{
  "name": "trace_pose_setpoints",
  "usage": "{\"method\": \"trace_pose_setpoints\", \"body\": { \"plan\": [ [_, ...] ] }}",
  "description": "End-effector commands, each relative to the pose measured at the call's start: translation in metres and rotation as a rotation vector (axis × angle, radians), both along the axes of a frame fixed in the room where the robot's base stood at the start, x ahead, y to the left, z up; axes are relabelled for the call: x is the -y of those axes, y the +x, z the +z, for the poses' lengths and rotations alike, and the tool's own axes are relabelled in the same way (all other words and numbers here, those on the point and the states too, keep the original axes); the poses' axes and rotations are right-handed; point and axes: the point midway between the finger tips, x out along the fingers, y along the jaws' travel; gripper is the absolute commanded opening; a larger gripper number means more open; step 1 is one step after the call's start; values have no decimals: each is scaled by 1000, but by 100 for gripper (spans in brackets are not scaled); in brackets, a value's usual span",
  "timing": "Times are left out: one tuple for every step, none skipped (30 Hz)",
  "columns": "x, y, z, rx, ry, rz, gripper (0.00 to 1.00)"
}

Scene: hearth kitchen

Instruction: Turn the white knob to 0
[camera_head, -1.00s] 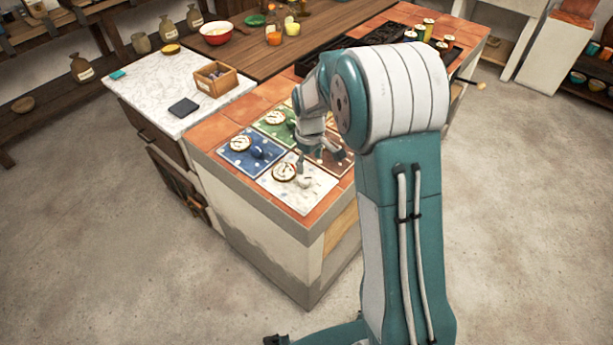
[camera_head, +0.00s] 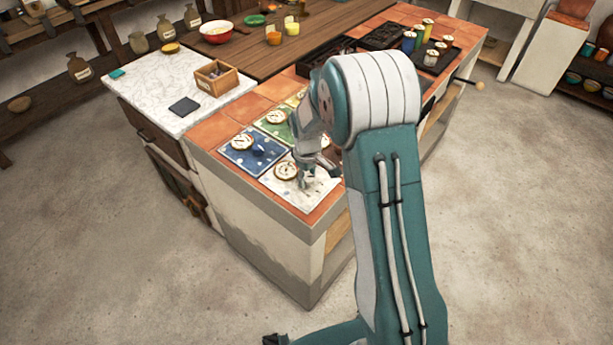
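The white speckled panel (camera_head: 290,192) lies at the near corner of the tiled counter. Its round dial (camera_head: 286,171) faces up, but its numbers are too small to read. My gripper (camera_head: 307,185) points down over the right part of this panel, just right of the dial. The white knob, seen beside the dial a second ago, is now hidden behind my gripper. I cannot tell whether the fingers touch it or how far apart they are.
A blue panel (camera_head: 250,153) with a blue knob lies to the left, and a green panel (camera_head: 272,122) lies behind it. My arm covers much of the right side. A wooden box (camera_head: 216,78) and a dark slab (camera_head: 184,106) sit on the marble top.

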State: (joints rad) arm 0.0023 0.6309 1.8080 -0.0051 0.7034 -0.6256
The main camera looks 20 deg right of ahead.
Motion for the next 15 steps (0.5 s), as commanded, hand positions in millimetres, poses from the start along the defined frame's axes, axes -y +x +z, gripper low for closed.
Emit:
{"method": "trace_pose_setpoints", "body": {
  "plan": [
    [-2,1,-1,3,3,1,6],
    [-2,1,-1,3,3,1,5],
    [-3,1,-1,3,3,1,5],
    [-3,1,-1,3,3,1,5],
    [-3,1,-1,3,3,1,6],
    [-3,1,-1,3,3,2,6],
    [-3,1,-1,3,3,1,6],
    [-3,1,-1,3,3,0,6],
    [-3,1,-1,3,3,-2,6],
    [-3,1,-1,3,3,-5,6],
    [-2,1,-1,3,3,-8,6],
    [-2,1,-1,3,3,-15,6],
    [-2,1,-1,3,3,-21,6],
    [-2,1,-1,3,3,-30,6],
    [-2,1,-1,3,3,-44,6]
  ]
}}
